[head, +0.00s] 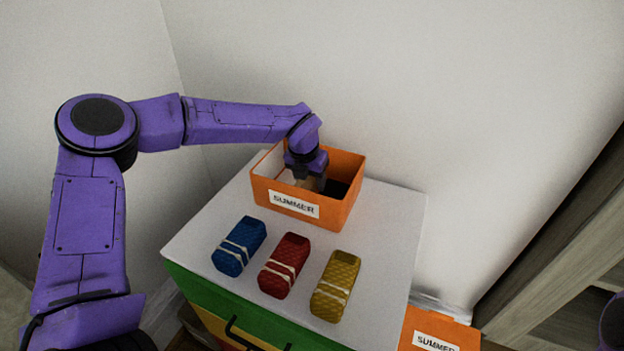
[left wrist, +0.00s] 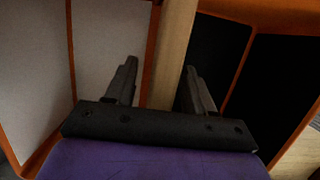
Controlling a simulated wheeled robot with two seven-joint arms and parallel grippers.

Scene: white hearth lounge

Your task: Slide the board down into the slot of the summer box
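The orange summer box (head: 343,207) stands on the white top, with a "SUMMER" label on its front. My left gripper (head: 306,176) reaches down into it from above. The light wooden board (head: 310,184) is mostly hidden by the gripper and the box wall in the head view. In the left wrist view the board (left wrist: 172,50) runs between pale panels on the left and dark ones on the right. The left gripper's fingers (left wrist: 160,85) are apart on either side of it, with a gap at the left finger. How deep the board sits in the slot is hidden. My right gripper is out of view.
Blue (head: 239,246), red (head: 284,265) and yellow (head: 335,286) bundles with pale bands lie on the white top (head: 393,222) in front of the box. Another orange piece labelled "SUMMER" (head: 438,325) is lower right. Walls stand behind; a grey shelf (head: 570,250) is at right.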

